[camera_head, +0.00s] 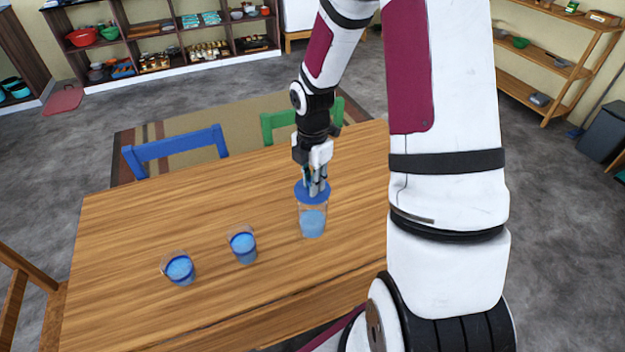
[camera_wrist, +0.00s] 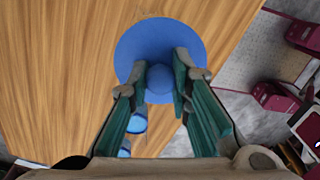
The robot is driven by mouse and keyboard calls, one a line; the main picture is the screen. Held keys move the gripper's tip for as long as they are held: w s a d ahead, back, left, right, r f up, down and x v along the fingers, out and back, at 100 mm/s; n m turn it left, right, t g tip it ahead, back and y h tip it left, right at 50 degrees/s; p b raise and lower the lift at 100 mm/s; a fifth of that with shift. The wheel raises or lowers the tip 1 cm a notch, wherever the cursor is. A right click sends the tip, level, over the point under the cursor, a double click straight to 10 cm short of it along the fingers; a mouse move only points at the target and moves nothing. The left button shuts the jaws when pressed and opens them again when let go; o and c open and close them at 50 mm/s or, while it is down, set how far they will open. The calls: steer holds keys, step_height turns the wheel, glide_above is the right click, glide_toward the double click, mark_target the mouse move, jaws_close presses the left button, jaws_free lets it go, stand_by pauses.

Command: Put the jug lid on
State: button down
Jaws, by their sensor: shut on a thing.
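A clear jug (camera_head: 312,220) with blue liquid stands upright on the wooden table. A round blue lid (camera_head: 303,190) is at the jug's mouth. I cannot tell whether it is fully seated or just above the rim. In the wrist view the lid (camera_wrist: 135,48) shows as a wide blue disc with a round knob (camera_wrist: 160,84) in its middle. My gripper (camera_head: 316,188) points down at the lid from above. In the wrist view the gripper (camera_wrist: 160,78) has its two green-padded fingers on either side of the knob, shut on it. The lid hides the jug in the wrist view.
Two glasses with blue liquid, one near the middle (camera_head: 243,245) and one farther left (camera_head: 179,268), stand on the table (camera_head: 150,225) left of the jug. A blue chair (camera_head: 175,150) and a green chair (camera_head: 280,120) stand at the far edge. The table's left part is clear.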

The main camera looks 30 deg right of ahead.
steer(key=shift+f, duration=0.4)
steer(key=shift+f, duration=0.25)
steer(key=shift+f+p, duration=0.15)
steer(key=shift+p, duration=0.45)
stand_by(1.2)
steer(key=c, duration=1.4)
jaws_free()
step_height(320, 180, up, 11)
steer(key=shift+r, duration=0.5)
